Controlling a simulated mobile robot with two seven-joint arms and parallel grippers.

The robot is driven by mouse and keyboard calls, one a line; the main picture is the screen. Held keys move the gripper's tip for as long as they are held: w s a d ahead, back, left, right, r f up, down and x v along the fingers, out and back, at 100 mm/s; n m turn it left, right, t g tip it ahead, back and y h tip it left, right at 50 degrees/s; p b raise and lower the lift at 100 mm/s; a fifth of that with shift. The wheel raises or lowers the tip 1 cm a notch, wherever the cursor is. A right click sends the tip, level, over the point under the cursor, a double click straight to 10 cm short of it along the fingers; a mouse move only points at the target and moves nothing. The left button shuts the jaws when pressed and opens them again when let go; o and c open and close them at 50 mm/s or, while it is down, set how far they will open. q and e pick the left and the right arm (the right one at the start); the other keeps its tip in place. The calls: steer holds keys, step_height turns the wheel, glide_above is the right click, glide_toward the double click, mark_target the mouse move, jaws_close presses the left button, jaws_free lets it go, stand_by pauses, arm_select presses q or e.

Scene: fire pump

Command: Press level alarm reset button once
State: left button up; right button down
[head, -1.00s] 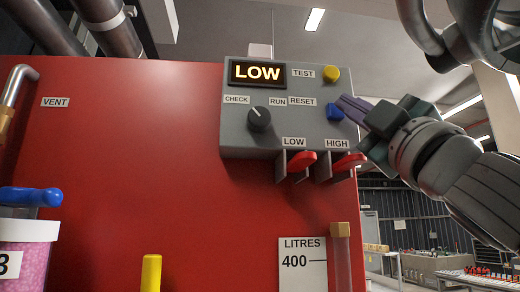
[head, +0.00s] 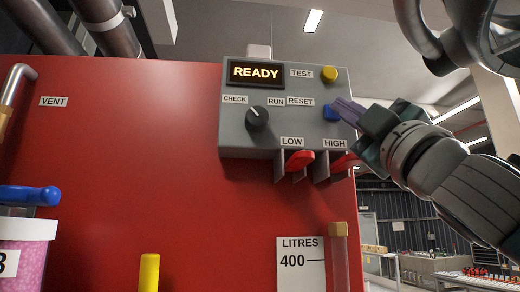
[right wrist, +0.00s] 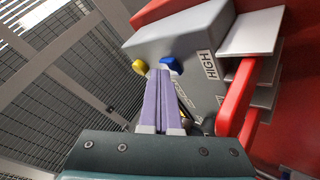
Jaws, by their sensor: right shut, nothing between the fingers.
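The grey alarm box (head: 238,128) is fixed on the red tank. Its display (head: 256,73) reads READY. The blue button (head: 331,112) beside the RESET label sits below the yellow TEST button (head: 330,74). My right gripper (head: 340,105) is shut and empty, its purple fingertips at the blue button and partly covering it. In the right wrist view the blue button (right wrist: 171,65) is just past the fingertips (right wrist: 160,72); I cannot tell whether they touch. The knob (head: 257,118) sits between CHECK and RUN. My left gripper is not in view.
Red LOW (head: 301,159) and HIGH (head: 345,161) levers stick out under the box, close to my right gripper; HIGH is partly hidden. A LITRES gauge (head: 301,272) is below. The red tank face (head: 140,160) fills the left. Pipes (head: 105,25) rise at upper left.

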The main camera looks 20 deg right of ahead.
steer(key=shift+w+d, duration=0.1)
stand_by(0.3)
steer(key=shift+s+a, duration=0.25)
steer(key=shift+s, duration=0.7)
steer(key=shift+s, duration=0.1)
